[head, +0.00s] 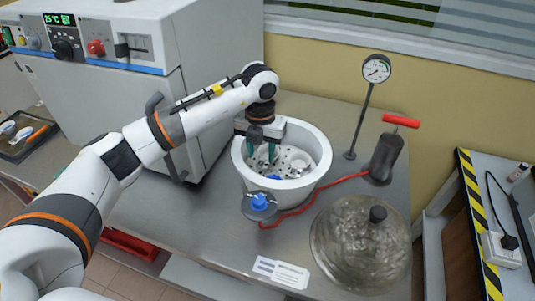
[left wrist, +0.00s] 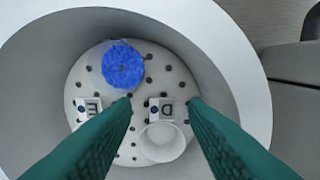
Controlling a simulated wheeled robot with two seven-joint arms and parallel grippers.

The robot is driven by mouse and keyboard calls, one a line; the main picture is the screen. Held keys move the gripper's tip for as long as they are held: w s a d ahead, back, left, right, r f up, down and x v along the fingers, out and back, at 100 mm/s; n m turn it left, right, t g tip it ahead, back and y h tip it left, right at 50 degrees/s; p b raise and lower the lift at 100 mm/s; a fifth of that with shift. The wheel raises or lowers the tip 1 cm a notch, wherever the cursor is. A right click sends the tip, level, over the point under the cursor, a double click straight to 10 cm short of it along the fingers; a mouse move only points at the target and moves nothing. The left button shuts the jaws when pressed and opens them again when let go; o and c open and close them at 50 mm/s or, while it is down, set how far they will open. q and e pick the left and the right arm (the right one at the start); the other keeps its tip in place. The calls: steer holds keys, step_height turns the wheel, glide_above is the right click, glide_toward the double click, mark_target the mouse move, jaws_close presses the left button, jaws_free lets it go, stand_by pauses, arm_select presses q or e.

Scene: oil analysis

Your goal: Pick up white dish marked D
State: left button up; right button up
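The white dish marked D (left wrist: 163,143) lies on a perforated white plate (left wrist: 146,86) inside a deep white round pot (head: 318,147). Its square D tab (left wrist: 162,109) points up in the left wrist view. My left gripper (head: 262,153) reaches down into the pot from above. In the left wrist view its two teal fingers (left wrist: 160,110) are apart, with the D dish showing between them and nothing held. A tab marked E (left wrist: 88,108) shows by the left finger, which hides most of that dish. My right gripper is not in view.
The pot's wall surrounds the fingers. A blue round patch (left wrist: 123,64) shows at the plate. A glass lid (head: 345,245), red hose (head: 305,206), pump (head: 386,158) and gauge (head: 376,69) stand right of the pot. A grey oven (head: 215,60) stands left.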

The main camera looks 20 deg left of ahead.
mark_target(261, 167)
arm_select(q)
steer(key=shift+w+f, duration=0.2)
steer(key=shift+f, duration=0.4)
steer(key=f+p, duration=0.1)
steer(key=f, duration=0.2)
steer(key=shift+w+a+f+p, duration=0.2)
steer(key=shift+f+p, duration=0.1)
steer(key=shift+p, duration=0.1)
steer(key=shift+f, duration=0.5)
steer(key=c, duration=0.7)
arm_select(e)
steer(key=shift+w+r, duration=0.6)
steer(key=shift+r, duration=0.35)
